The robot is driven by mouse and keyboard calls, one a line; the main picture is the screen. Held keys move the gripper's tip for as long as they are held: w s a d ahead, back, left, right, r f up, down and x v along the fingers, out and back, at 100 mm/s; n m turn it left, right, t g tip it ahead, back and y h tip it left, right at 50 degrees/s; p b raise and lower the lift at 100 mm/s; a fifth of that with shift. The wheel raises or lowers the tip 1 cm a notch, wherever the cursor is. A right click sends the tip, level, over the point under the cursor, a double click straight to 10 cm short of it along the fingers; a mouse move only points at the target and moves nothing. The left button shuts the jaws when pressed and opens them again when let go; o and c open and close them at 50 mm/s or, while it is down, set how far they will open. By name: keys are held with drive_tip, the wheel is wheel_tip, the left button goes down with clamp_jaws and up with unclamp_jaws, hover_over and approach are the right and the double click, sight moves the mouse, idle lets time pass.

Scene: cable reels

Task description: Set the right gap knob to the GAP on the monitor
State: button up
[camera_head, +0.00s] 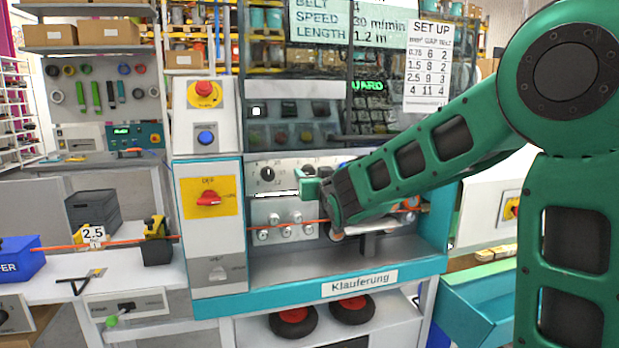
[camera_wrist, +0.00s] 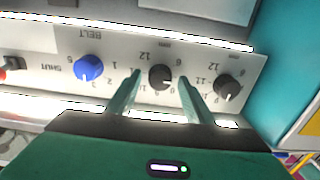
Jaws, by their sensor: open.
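In the wrist view, where the labels appear upside down, a black knob (camera_wrist: 161,77) with a numbered scale sits mid-panel between my gripper's (camera_wrist: 159,80) open fingers. The fingers flank it; contact cannot be told. Its white mark is at the right side, but the exact number is unclear. Another black knob (camera_wrist: 226,87) is right of it, and also shows in the head view (camera_head: 267,174). My gripper (camera_head: 308,186) is at the panel in the head view. The screen (camera_head: 350,22) shows speed 30 m/min and length 1.2 m; its top is cut off and no GAP line shows.
A blue knob (camera_wrist: 89,68) marked BELT lies left of the fingers. A set-up sheet (camera_head: 428,65) lists GAP values by cable size. A 2.5 tag (camera_head: 93,235) stands on the left bench by an orange cable. Rollers (camera_head: 275,228) lie below the knobs.

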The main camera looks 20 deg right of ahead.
drive_tip(key=c, duration=1)
drive_tip(key=shift+c, duration=0.2)
drive_tip(key=shift+m, duration=0.3)
drive_tip(key=m, duration=0.3)
drive_tip(key=shift+d+m, duration=0.15)
drive_tip(key=shift+m, duration=0.25)
drive_tip(key=m, duration=0.9)
drive_tip(key=shift+d+f, duration=0.15)
drive_tip(key=shift+d+f+m, duration=0.1)
drive_tip(key=shift+f+m, duration=0.05)
drive_tip(key=shift+m, duration=2.05)
